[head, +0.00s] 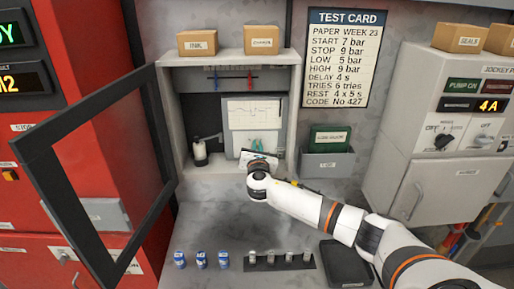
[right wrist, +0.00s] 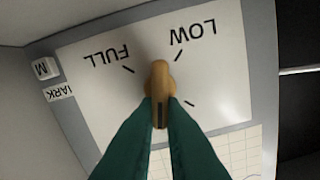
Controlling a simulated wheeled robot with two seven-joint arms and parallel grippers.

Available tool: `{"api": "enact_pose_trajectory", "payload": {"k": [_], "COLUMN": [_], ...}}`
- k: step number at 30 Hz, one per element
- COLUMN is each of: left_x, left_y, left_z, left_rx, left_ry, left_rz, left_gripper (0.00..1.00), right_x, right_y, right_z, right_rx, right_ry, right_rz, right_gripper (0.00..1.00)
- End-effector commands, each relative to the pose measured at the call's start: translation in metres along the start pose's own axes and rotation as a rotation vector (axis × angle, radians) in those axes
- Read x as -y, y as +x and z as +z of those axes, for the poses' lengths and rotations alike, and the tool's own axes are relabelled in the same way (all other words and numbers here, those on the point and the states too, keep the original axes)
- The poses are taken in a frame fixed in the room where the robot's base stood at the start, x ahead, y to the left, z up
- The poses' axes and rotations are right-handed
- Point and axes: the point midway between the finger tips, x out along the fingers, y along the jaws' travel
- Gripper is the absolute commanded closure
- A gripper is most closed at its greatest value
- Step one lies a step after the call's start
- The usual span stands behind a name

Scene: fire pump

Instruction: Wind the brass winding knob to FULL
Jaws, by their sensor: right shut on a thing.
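The brass winding knob (right wrist: 160,82) shows in the right wrist view on a white plate (right wrist: 220,85). The plate appears upside down, with FULL at upper left, LOW at upper right and a third tick at lower right. My right gripper (right wrist: 160,112) is shut on the knob, a teal finger on each side. In the head view my right gripper (head: 253,149) reaches into the recorder case (head: 290,110) and hides the knob. My left gripper is out of view.
A glazed door (head: 48,190) stands open at the left. A small bottle (head: 199,152) is inside the case at left. Boxes marked INK (head: 197,42) and another (head: 262,39) sit on top. A grey bin (head: 328,165) hangs to the right. Blue cans (head: 201,259) stand below.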

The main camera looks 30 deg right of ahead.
Motion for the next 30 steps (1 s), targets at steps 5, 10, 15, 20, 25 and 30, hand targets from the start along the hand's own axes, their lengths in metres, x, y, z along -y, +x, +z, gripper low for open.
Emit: {"api": "enact_pose_trajectory", "payload": {"k": [5, 10, 15, 20, 25, 30], "left_x": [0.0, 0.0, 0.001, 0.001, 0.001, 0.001], "left_y": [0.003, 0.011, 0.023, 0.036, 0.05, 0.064], "left_z": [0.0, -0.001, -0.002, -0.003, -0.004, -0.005], "left_rx": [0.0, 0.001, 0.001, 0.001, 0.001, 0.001], "left_ry": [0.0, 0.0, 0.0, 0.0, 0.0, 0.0], "left_rz": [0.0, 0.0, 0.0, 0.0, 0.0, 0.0], "left_gripper": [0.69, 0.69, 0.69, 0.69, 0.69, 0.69], "right_x": [-0.001, -0.002, -0.004, -0.007, -0.009, -0.011], "right_y": [0.0, 0.0, 0.0, 0.0, 0.0, 0.0], "right_z": [0.001, 0.003, 0.004, 0.006, 0.007, 0.008], "right_rx": [0.0, 0.0, 0.0, 0.001, 0.0, 0.0], "right_ry": [0.022, 0.09, 0.211, 0.358, 0.521, 0.683], "right_rz": [0.0, 0.001, 0.0, 0.001, 0.0, 0.001], "right_gripper": [1.0, 1.0, 1.0, 1.0, 1.0, 1.0]}}
